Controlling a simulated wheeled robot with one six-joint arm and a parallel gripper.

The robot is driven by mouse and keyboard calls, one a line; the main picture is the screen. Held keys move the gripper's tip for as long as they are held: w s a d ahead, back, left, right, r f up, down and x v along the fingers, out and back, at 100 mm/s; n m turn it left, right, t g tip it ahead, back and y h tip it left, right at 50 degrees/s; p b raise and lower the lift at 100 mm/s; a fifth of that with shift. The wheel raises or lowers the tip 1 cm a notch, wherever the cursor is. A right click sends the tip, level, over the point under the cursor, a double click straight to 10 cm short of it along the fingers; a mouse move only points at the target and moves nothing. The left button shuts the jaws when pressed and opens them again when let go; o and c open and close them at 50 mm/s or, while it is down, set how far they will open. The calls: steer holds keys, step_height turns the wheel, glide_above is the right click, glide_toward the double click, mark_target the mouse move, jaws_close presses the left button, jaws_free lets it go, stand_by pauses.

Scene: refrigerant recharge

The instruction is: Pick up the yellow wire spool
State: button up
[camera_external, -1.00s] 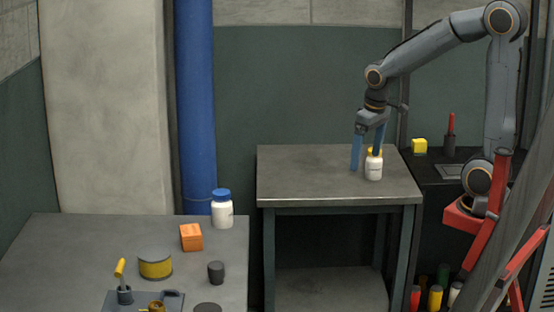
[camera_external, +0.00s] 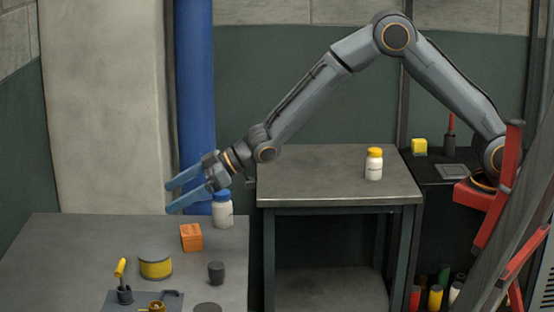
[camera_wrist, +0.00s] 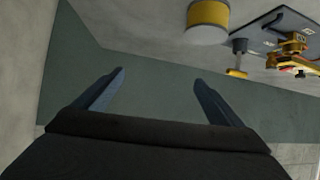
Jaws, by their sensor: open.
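The yellow wire spool (camera_external: 155,264) stands on the left table, a short cylinder with a yellow band between dark rims. In the wrist view the spool (camera_wrist: 208,20) shows at the top, right of centre, beyond my fingertips. My gripper (camera_external: 168,199) is open and empty, its two blue fingers pointing left. It is above the back of the left table, up and behind the spool in the outside view, apart from it. In the wrist view my gripper (camera_wrist: 158,76) has its fingers wide apart with nothing between them.
The left table (camera_external: 60,250) also holds an orange box (camera_external: 191,237), a blue-capped white bottle (camera_external: 223,212) close below my gripper, a dark cup (camera_external: 216,273) and a tray with a yellow-handled tool (camera_external: 121,270). A yellow-capped bottle (camera_external: 374,164) stands on the middle table (camera_external: 310,180).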

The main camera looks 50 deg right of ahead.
steer(key=s+a+f+n+g+y, duration=0.1)
steer(key=s+a+f+n+y, duration=0.1)
steer(key=s+a, duration=0.45)
glide_toward(141, 262)
steer(key=w+f, duration=0.2)
steer(key=shift+w+a+f, duration=0.1)
steer(key=shift+w+a, duration=0.25)
steer(key=shift+a, duration=0.05)
steer(key=shift+p+x, duration=1.7)
steer(key=shift+x, duration=2.1)
steer(key=shift+w+d+f, duration=0.1)
steer(key=shift+f, duration=0.05)
steer(key=c, duration=1.5)
steer(key=shift+c, duration=0.2)
